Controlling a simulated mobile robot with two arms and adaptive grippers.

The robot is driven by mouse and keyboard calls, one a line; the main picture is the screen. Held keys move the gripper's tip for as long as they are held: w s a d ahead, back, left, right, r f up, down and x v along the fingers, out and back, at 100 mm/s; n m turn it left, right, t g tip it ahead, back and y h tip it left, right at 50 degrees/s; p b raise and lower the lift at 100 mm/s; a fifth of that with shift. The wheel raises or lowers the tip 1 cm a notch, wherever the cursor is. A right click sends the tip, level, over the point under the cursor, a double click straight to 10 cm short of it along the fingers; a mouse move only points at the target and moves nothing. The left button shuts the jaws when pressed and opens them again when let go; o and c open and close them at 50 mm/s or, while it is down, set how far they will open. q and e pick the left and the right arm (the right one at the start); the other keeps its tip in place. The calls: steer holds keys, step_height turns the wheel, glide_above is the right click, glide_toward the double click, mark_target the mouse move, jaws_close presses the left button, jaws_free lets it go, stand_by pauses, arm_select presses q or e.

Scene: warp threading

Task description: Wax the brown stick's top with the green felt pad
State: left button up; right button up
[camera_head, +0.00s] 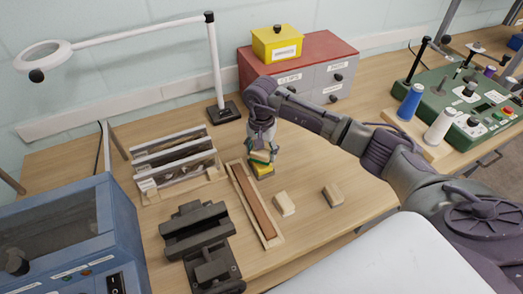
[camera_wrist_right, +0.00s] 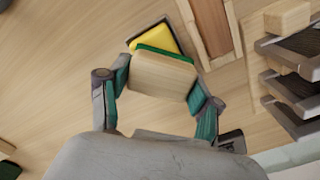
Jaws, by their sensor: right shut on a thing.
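My right gripper (camera_head: 261,149) is shut on the green felt pad (camera_head: 260,157), a pale wooden block with green felt on its underside. In the right wrist view the pad (camera_wrist_right: 162,74) sits between the two fingers (camera_wrist_right: 157,92). The pad is over a yellow block (camera_head: 263,170) in a dark-rimmed holder, which also shows in the wrist view (camera_wrist_right: 153,36). I cannot tell whether felt and yellow block touch. The brown stick (camera_head: 254,202) lies lengthwise in a pale wooden tray (camera_head: 235,183), just right of the dark vise. My left gripper is not in view.
Two pale wooden blocks (camera_head: 284,204) (camera_head: 333,195) lie right of the tray. A dark vise (camera_head: 197,230) and a rack of slats (camera_head: 176,165) stand left. A lamp base (camera_head: 223,112) and red drawer cabinet (camera_head: 306,57) are behind.

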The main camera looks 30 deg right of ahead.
steer(key=shift+f+b, duration=0.45)
steer(key=shift+b, duration=0.05)
stand_by(0.5)
steer(key=shift+s+f+b, duration=0.1)
steer(key=shift+f+b, duration=0.05)
steer(key=shift+b, duration=0.15)
stand_by(1.6)
steer(key=shift+r+p, duration=0.45)
steer(key=shift+r, duration=0.45)
steer(key=shift+r+p, duration=1.15)
steer(key=shift+r, duration=1.55)
